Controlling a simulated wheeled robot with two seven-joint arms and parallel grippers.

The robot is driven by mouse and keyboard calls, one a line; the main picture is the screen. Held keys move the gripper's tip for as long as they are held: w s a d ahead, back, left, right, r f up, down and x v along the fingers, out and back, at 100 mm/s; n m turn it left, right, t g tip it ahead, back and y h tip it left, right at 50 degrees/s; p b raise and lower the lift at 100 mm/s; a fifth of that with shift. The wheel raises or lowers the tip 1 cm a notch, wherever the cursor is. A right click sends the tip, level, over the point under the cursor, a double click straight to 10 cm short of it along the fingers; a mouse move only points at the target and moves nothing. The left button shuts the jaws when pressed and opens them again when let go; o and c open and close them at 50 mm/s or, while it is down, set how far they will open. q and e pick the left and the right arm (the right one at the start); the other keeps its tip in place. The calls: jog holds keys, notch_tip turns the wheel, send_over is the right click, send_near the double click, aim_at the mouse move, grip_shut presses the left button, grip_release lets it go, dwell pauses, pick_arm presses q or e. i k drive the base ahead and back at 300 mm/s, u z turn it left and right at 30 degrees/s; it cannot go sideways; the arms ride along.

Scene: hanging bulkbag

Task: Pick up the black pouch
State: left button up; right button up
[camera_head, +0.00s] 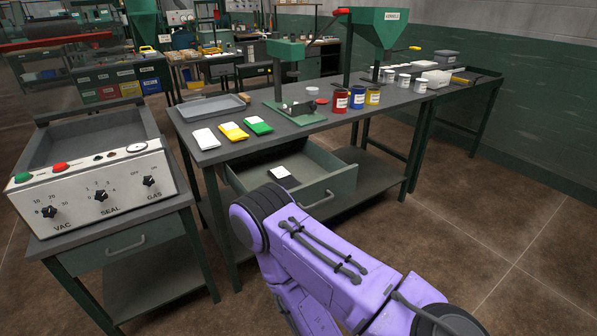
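A small black pouch (285,180) with a white patch lies inside the open drawer (322,196) under the long workbench. The drawer is pulled out towards me, and the pouch rests on its pale bottom, apart from the walls as far as I can tell. A purple arm of mine comes in from the lower right and bends in front of the drawer, covering part of its near side. Its gripper is not visible. My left gripper is not in view.
The workbench (240,158) carries white, yellow and green pouches, a green press (287,75), red, blue and yellow jars, and a grey tray (212,107). A vacuum sealer (93,190) stands on a table at left. Floor at right is clear.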

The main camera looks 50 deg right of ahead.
aim_at(280, 174)
jog(key=z, duration=1.65)
